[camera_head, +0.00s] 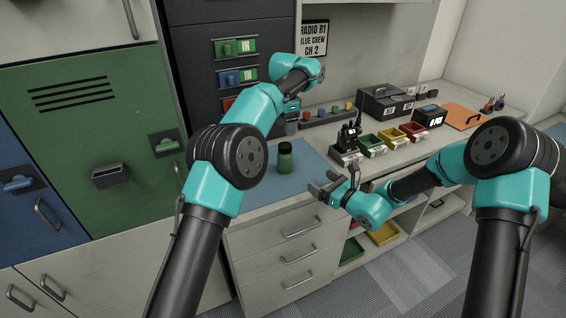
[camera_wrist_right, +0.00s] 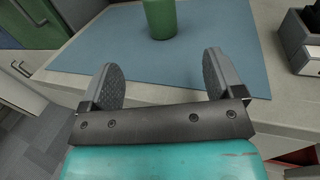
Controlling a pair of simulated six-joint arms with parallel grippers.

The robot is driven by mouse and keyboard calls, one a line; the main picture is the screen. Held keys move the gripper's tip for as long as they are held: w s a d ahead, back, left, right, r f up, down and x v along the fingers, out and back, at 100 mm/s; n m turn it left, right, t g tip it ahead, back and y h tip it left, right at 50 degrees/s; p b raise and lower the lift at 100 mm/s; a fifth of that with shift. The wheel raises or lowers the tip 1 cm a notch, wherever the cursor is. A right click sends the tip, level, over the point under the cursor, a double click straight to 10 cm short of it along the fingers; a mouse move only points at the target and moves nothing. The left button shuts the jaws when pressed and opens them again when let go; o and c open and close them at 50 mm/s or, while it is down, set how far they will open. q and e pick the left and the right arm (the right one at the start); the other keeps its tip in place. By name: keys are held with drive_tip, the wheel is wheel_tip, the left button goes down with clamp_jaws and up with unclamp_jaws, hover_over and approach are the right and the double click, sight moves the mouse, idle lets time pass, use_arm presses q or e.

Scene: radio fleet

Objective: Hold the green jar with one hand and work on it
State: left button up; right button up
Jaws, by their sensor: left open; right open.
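The green jar (camera_head: 285,158) stands upright on the blue mat (camera_head: 262,180), with a dark green lid on top. In the right wrist view, the lower part of the jar (camera_wrist_right: 160,18) shows ahead of the fingers, roughly between them and apart from them; its top is cut off. My right gripper (camera_head: 322,187) is open and empty, near the counter's front edge, to the right of and in front of the jar; its fingers also show in the right wrist view (camera_wrist_right: 160,75). My left gripper (camera_head: 319,72) is raised behind and above the jar, open, with its fingertips small and partly hidden.
A black radio (camera_head: 350,138) in a stand is right of the mat. Green (camera_head: 371,146), yellow (camera_head: 393,137) and red (camera_head: 413,131) bins follow, with a black case (camera_head: 385,102) behind. Drawers are below the counter; dark panels stand behind. The mat around the jar is clear.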

sight(290, 162)
drive_tip(key=shift+a, duration=0.1)
drive_tip(key=x, duration=1.7)
drive_tip(key=shift+w+a+f, duration=0.1)
drive_tip(key=shift+w, duration=0.05)
drive_tip(key=shift+c, duration=0.2)
clamp_jaws()
use_arm(q)
drive_tip(key=m, duration=2.2)
drive_tip(key=shift+f, duration=0.15)
